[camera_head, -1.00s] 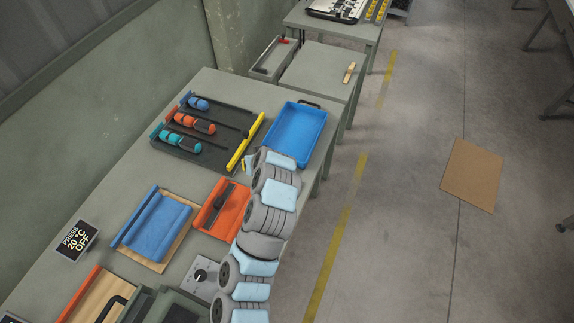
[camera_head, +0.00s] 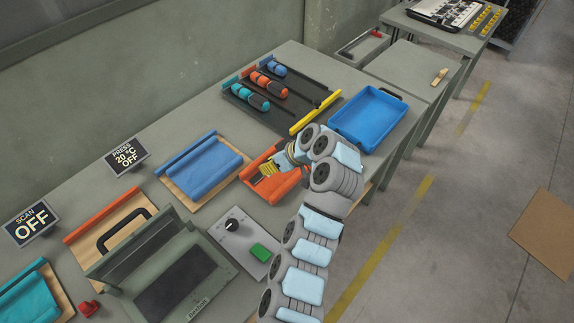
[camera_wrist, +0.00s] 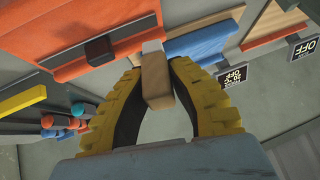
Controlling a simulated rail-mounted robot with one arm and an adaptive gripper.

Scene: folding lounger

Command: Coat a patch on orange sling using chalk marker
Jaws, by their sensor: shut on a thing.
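My gripper (camera_head: 268,168) is over the orange sling (camera_head: 285,184) in the head view. In the wrist view the yellow fingers of my gripper (camera_wrist: 157,72) are shut on a tan block-shaped tool with a pale end, apparently the chalk marker (camera_wrist: 156,88). The orange sling (camera_wrist: 55,42) fills the upper left of the wrist view, with a dark block (camera_wrist: 101,47) on it. My gripper and arm hide part of the sling in the head view. Whether the marker touches the sling I cannot tell.
A blue sling (camera_head: 206,168) on a wooden board lies to the left. A blue tray (camera_head: 368,116) stands to the right, and a black rack (camera_head: 293,112) with coloured rolls behind. A press (camera_head: 160,265) and a grey control box (camera_head: 245,240) occupy the bench front.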

